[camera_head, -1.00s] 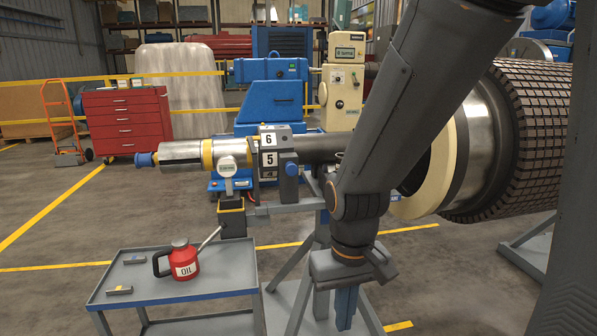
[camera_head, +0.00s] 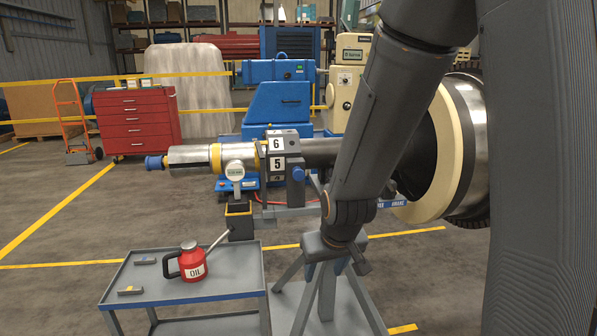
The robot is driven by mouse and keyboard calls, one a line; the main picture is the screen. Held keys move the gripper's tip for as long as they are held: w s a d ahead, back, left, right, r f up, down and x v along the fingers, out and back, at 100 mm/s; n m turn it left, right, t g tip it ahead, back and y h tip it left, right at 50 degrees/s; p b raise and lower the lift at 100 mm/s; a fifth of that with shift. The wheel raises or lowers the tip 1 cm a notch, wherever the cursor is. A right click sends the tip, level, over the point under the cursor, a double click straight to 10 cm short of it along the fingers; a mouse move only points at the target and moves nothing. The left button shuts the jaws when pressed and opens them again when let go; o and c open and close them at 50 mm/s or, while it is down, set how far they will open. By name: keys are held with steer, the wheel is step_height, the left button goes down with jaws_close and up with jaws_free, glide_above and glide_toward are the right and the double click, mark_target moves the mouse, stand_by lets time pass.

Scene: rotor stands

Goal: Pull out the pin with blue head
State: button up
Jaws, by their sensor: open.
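A blue round head (camera_head: 298,174) sits on the front of the dark block (camera_head: 277,158) marked 6 and 5, which is around the shaft (camera_head: 320,150). Another blue knob (camera_head: 153,162) is at the shaft's left end. I cannot tell how far any pin goes in. My gripper (camera_head: 350,258) is below and to the right of the block, in front of the stand and apart from both blue heads. Its jaws are open, and its fingers are mostly hidden behind its wrist. It holds nothing that I can see.
A grey cart (camera_head: 225,285) with a red oil can (camera_head: 190,262) stands at the lower left. A grey stand (camera_head: 325,290) is under the shaft. A large rotor end with a cream ring (camera_head: 440,170) is at the right, behind my arm.

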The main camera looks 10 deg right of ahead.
steer(key=w+r+n+t+p, duration=0.1)
steer(key=w+r+t+p, duration=0.15)
steer(key=w, duration=0.55)
steer(key=w+r+t+p, duration=0.15)
steer(key=w+t, duration=0.25)
steer(key=w, duration=0.4)
steer(key=t+h+p, duration=0.1)
steer(key=t+p, duration=0.1)
steer(key=t, duration=0.5)
glide_toward(299, 175)
steer(key=w, duration=0.3)
steer(key=shift+n, duration=0.4)
steer(key=shift+w+d+p, duration=0.15)
steer(key=shift+w+p, duration=0.35)
steer(key=shift+w, duration=1.45)
steer(key=shift+w+d+p, duration=0.15)
steer(key=shift+w+p, duration=0.35)
steer(key=shift+w, duration=1.45)
